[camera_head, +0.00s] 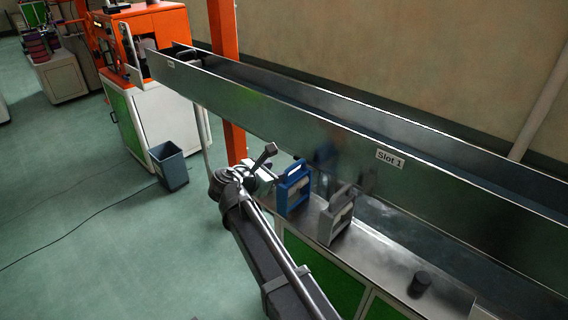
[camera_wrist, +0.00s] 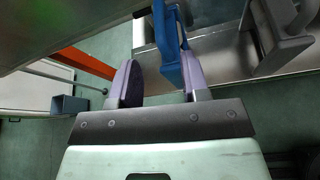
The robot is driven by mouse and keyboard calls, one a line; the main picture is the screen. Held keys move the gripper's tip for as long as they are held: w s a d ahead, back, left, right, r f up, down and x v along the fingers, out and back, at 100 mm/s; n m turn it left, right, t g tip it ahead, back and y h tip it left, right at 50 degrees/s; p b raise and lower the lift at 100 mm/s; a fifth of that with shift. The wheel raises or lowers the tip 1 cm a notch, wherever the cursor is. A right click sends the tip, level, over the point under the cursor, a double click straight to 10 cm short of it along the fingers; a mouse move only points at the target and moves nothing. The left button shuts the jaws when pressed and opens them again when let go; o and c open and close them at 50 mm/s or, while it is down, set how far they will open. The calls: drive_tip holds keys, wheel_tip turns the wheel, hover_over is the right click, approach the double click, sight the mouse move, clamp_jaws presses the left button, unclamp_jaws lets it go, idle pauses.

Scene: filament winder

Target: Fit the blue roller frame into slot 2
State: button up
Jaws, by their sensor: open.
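The blue roller frame (camera_head: 293,188) stands upright on the metal ledge, left of a grey frame. My gripper (camera_head: 264,165) is just left of the blue frame in the head view. In the wrist view, my gripper (camera_wrist: 160,85) is open, and the blue frame (camera_wrist: 167,48) reaches in between the two purple fingers, close to the right one. I cannot tell whether it touches that finger. The long metal trough (camera_head: 300,115) carries a label reading Slot 1 (camera_head: 390,159). A small label (camera_head: 171,63) at its far end is too small to read; I cannot make out slot 2.
The grey frame (camera_head: 337,215) stands close to the blue one, and also shows in the wrist view (camera_wrist: 275,40). A dark cylinder (camera_head: 420,283) is on the ledge at right. The trough wall rises behind the frames. An orange post (camera_head: 233,142) and a bin (camera_head: 169,166) are at left.

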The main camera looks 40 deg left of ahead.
sight(295, 165)
drive_tip(key=shift+s+r, duration=0.2)
drive_tip(key=shift+s, duration=0.2)
drive_tip(key=shift+c, duration=1.1)
drive_tip(key=w+a+r+g+h+p, duration=0.3)
drive_tip(key=w+a+r+p, duration=0.35)
drive_tip(key=p, duration=0.25)
drive_tip(key=w+d+f+n+g+h+b, duration=0.1)
drive_tip(key=d+f+b, duration=0.1)
drive_tip(key=f, duration=0.1)
drive_tip(key=w+d+f+n+g+h+b, duration=0.1)
drive_tip(key=w+d+f+b, duration=0.1)
drive_tip(key=f+b, duration=0.1)
drive_tip(key=w+d+f+n+g+b, duration=0.1)
drive_tip(key=f+n+b, duration=0.1)
drive_tip(key=f, duration=0.3)
drive_tip(key=shift+w+d+h+b, duration=0.3)
drive_tip(key=shift+d+h+b, duration=0.1)
drive_tip(key=shift+b, duration=0.2)
drive_tip(key=shift+w+d+f, duration=0.2)
drive_tip(key=shift+w, duration=0.05)
drive_tip(key=shift+r, duration=0.2)
clamp_jaws()
